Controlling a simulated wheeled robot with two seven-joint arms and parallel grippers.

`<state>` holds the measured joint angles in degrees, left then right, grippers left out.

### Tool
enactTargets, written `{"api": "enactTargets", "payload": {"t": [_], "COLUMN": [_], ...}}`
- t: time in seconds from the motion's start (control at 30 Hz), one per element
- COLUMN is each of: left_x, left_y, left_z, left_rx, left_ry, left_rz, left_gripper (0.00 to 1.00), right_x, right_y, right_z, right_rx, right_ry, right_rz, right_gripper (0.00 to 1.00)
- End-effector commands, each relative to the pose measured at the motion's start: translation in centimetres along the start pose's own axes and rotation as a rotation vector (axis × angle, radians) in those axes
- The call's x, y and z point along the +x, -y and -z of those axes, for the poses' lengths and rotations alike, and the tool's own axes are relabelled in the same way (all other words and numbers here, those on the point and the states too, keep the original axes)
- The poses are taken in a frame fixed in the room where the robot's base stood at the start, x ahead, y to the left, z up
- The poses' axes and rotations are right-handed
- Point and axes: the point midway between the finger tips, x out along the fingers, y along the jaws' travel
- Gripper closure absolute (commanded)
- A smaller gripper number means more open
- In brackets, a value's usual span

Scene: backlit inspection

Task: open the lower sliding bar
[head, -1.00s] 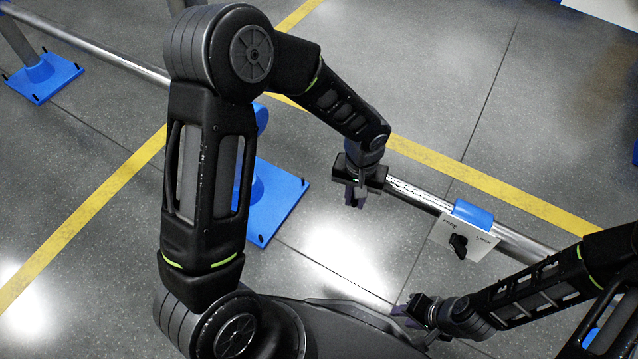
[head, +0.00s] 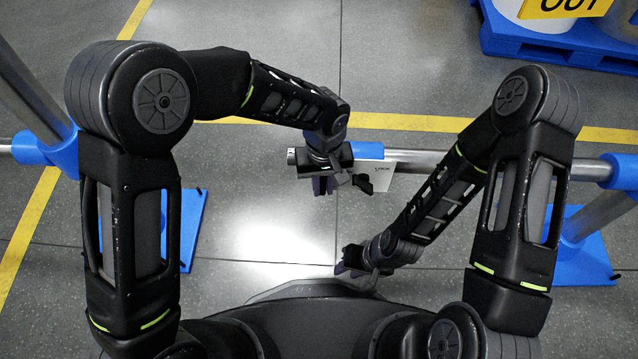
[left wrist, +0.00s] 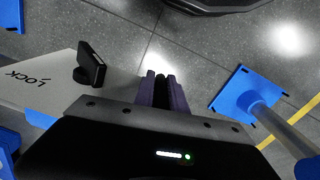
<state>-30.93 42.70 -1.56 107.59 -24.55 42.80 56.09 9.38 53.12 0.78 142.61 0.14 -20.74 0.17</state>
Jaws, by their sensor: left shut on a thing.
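The silver sliding bar (head: 291,157) runs sideways across the head view, with its left end free in the air. My left gripper (head: 322,186) is shut on the bar near that free end. In the left wrist view its purple-grey fingers (left wrist: 165,95) are close together. A blue sleeve (head: 367,151) sits on the rail just right of the gripper. The pale lock plate (head: 384,182) hangs below it with a black knob (head: 362,183). The plate, reading LOCK, also shows in the left wrist view (left wrist: 45,83). My right gripper (head: 345,266) is low, apart from the bar; its jaws are unclear.
A blue-jointed left post (head: 62,150) stands across a gap from the bar's free end. The right post has a blue floor plate (head: 585,255). A blue pallet (head: 545,40) with pale drums is at the back right. Floor between the posts is open.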

Motion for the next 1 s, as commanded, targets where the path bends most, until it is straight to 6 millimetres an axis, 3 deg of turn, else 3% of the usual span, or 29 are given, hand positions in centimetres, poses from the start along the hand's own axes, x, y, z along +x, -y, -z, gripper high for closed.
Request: {"api": "enactTargets", "payload": {"t": [0.07,0.1,0.3,0.67,1.0], "left_x": [0.0,0.0,0.0,-0.6,-5.7], "left_y": [0.0,0.0,0.0,0.0,0.0], "left_z": [0.1,0.1,0.1,0.1,0.1], "left_rx": [-0.002,-0.002,-0.001,0.000,-0.002], "left_ry": [-0.001,-0.001,-0.001,-0.002,-0.003], "left_rz": [-0.002,-0.002,-0.001,-0.002,-0.003], "left_gripper": [1.00,0.80,0.64,0.64,0.64], "right_x": [0.0,0.0,0.0,-0.2,-1.6], "right_y": [0.0,0.0,0.0,0.1,1.0], "right_z": [0.0,0.0,0.0,-0.1,-0.5], "right_rx": [0.000,0.000,0.000,-0.001,-0.007], "right_ry": [0.000,0.000,0.000,0.002,0.012], "right_rz": [0.000,0.000,0.000,0.001,0.006], "right_gripper": [0.69,0.69,0.69,0.69,0.69]}}
